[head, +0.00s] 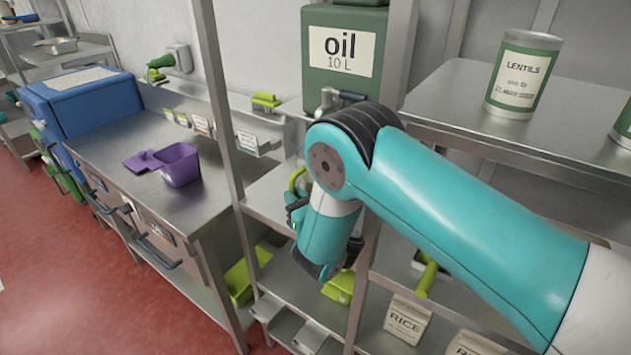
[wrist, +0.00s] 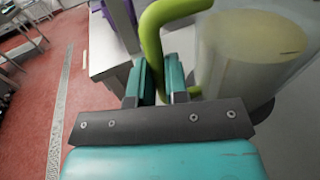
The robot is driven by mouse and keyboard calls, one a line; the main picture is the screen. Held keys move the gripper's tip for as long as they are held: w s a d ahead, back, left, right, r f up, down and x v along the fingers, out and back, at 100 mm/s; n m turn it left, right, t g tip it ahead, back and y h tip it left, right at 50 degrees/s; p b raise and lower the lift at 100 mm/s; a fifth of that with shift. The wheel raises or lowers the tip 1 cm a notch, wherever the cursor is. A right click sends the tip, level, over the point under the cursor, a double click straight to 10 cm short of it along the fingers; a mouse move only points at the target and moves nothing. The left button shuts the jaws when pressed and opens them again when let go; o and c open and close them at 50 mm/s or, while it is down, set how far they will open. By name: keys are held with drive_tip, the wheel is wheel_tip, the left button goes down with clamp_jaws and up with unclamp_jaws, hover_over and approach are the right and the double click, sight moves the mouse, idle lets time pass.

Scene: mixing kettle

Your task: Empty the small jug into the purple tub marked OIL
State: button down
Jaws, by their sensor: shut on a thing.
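The small jug (wrist: 245,75) is a pale, see-through cylinder with a yellowish round top and a green handle (wrist: 152,40), seen large in the wrist view. My gripper (wrist: 160,85) is shut on that handle, its two teal fingers on either side. In the head view my gripper (head: 297,208) is by the shelf below the oil drum; a bit of green handle (head: 297,180) shows, and the jug's body is hidden. The purple tub (head: 181,168) stands open on the steel counter, to the left of my gripper and apart from it. Its marking is not readable.
A purple piece (head: 143,160) lies beside the tub. A metal post (head: 222,110) stands between counter and shelves. A green drum marked oil 10 L (head: 345,85) with a tap is above my gripper. A lentils tin (head: 523,75) is on the right shelf. The counter's front is clear.

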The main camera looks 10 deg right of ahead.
sight(292, 177)
drive_tip(key=shift+r+p, duration=2.6)
drive_tip(key=shift+r, duration=0.2)
drive_tip(key=shift+f, duration=0.15)
